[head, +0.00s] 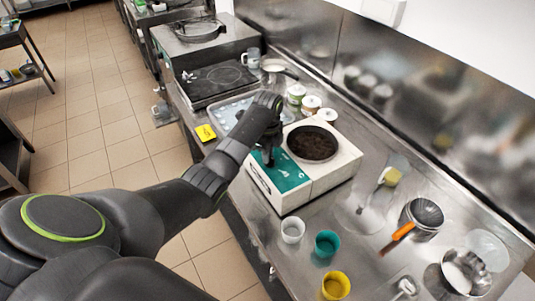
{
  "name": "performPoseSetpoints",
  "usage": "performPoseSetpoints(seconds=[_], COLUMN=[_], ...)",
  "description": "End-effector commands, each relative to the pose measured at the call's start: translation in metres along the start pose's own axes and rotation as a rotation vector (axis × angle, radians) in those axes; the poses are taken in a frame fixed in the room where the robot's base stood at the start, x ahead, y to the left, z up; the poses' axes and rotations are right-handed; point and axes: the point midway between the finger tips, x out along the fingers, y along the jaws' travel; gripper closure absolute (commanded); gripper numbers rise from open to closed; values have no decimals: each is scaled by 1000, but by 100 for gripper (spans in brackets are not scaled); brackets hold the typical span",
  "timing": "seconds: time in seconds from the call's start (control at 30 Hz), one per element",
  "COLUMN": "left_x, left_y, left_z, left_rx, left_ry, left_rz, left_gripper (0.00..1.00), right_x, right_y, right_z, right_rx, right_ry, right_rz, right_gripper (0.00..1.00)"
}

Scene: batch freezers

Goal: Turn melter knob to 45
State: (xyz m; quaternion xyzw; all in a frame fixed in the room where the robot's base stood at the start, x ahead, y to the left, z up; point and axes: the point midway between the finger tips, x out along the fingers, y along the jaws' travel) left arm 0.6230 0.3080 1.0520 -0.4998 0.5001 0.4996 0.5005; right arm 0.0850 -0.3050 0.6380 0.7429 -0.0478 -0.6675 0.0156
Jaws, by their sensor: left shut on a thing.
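The melter (330,172) is a white box on the steel counter, with a round well of dark brown contents in its top and a teal panel (285,178) on its front left. My left arm reaches in from the lower left. Its gripper (268,158) points down at the teal panel, shut on the melter knob. The fingers and the arm cover the knob, so its setting cannot be read. My right gripper is not in view.
White, teal (327,243) and yellow (336,286) cups stand in front of the melter. A saucepan with an orange handle (403,231) and a metal bowl (465,272) are at right. Behind are a clear tray (228,115), small jars (311,104) and a dark hob (215,80).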

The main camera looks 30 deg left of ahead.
Motion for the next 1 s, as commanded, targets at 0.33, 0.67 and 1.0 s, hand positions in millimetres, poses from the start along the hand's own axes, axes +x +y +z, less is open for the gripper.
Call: performPoseSetpoints(seconds=[0.33, 0.67, 1.0], left_x=[0, 0, 0], left_y=[-1, -1, -1], left_z=[-1, -1, -1], left_rx=[163, 200, 199], left_ry=[2, 2, 2], left_rz=[-2, -1, 0], left_gripper=[100, 100, 78], right_x=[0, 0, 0], right_y=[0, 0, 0], right_z=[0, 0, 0], right_rx=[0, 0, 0], right_ry=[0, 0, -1], right_rz=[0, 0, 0], right_gripper=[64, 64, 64])
